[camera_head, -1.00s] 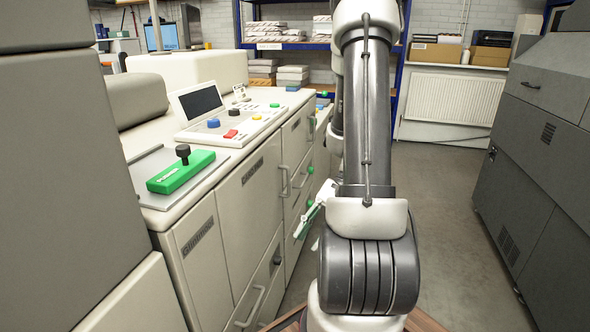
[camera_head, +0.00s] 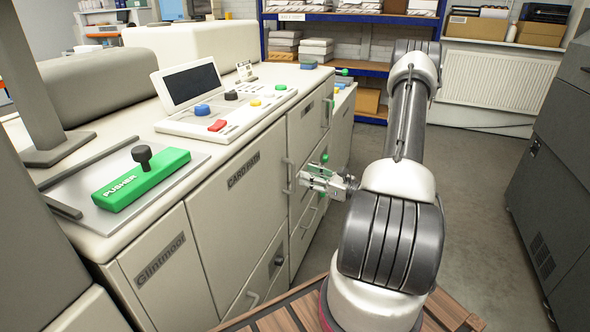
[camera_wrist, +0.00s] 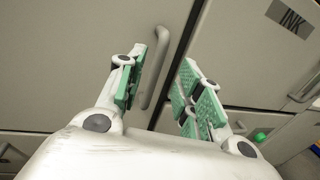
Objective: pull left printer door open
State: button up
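The left printer door (camera_head: 238,205) is a beige panel with a dark label, which appears to read "CARD PATH". It looks shut, flush with the printer front. Its pale vertical bar handle (camera_head: 287,176) is near its right edge. The handle also shows in the wrist view (camera_wrist: 156,68), between the two green-padded fingers. My gripper (camera_head: 305,178) is open and empty, its fingertips close to the handle. I cannot tell whether a finger touches it. In the wrist view my gripper (camera_wrist: 164,72) has one finger on each side of the handle.
Right of the left door is a panel labelled "INK" (camera_wrist: 288,18). A control panel (camera_head: 215,115) and a green pusher (camera_head: 142,180) sit on top. A dark grey machine (camera_head: 560,190) stands right, with clear floor between.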

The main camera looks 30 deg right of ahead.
send_over(293, 189)
jog(key=shift+w+d, duration=0.25)
jog(key=shift+w, duration=0.1)
grip_shut()
